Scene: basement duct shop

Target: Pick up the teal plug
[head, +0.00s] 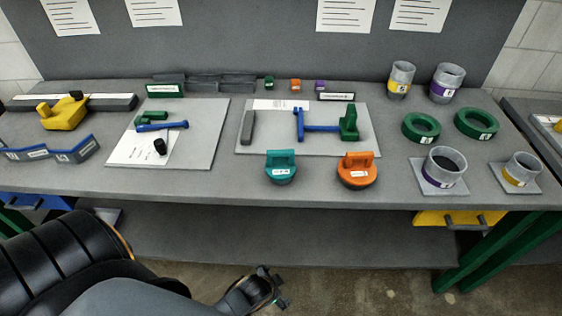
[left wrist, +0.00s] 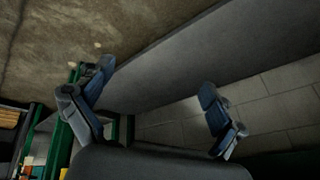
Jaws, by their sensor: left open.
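The teal plug (head: 281,168) stands upright on the front part of the grey bench, with a block handle on top and a small white label on its front. The orange plug stands just right of it, apart from it. My left gripper (head: 268,288) is low in front of the bench, below the teal plug in the head view and well apart from it. In the left wrist view my left gripper (left wrist: 155,112) has its fingers spread with nothing between them. The teal plug is not in that view. My right gripper is in neither view.
The orange plug (head: 357,171) is the near neighbour. Behind lies a pale board (head: 268,146) with blue and green parts. Grey pipe collars (head: 444,167) and green rings (head: 421,127) stand to the right. The bench's front edge (head: 230,199) lies between gripper and plug.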

